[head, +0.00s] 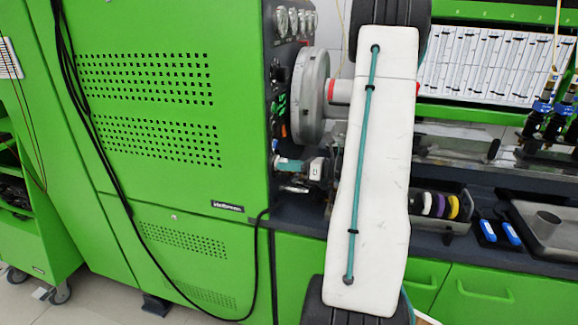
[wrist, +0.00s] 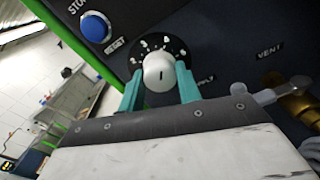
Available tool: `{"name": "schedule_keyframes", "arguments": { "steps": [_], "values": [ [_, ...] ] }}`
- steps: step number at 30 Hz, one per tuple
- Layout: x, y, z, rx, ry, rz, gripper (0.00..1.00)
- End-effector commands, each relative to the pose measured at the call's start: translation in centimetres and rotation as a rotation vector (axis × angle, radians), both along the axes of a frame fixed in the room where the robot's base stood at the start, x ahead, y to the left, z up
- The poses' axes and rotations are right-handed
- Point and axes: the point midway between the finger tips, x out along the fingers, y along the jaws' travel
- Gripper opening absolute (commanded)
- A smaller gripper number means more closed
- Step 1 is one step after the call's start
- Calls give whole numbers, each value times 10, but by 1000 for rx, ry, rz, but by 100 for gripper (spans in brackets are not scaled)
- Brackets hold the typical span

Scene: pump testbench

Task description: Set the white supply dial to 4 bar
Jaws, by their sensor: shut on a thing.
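The white supply dial (wrist: 159,75) sits on a black scale plate with white marks, on the dark panel. A short dark line shows on its face, upright in the wrist view; the number it points to is too small to read. My gripper (wrist: 160,88) is shut on the dial, with one teal finger on each side of it. In the head view my gripper (head: 283,165) is at the side panel of the green cabinet; the dial cannot be made out there. Part of the label under the dial is hidden by a finger, leaving "PPLY".
A blue button (wrist: 95,27) marked "RESET" is up and left of the dial. A brass fitting (wrist: 300,100) with a grey lever is at the right, below the "VENT" label (wrist: 270,50). A large grey flywheel (head: 310,97) stands out above my gripper, with gauges (head: 295,22) higher up.

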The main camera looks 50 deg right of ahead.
Motion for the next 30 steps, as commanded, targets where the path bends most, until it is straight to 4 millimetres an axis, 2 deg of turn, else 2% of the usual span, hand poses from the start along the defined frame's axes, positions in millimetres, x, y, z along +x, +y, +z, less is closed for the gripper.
{"name": "schedule_keyframes", "arguments": {
  "steps": [13,14,15,16,25,30],
  "values": [
    [0,0,0,9,5,-1,11],
    [0,0,0,9,5,-1,40],
    [0,0,0,9,4,-1,51],
    [0,0,0,9,4,-1,56],
    [-2,-1,0,8,4,-1,56],
    [-20,-9,1,8,4,-4,56]
  ]
}}
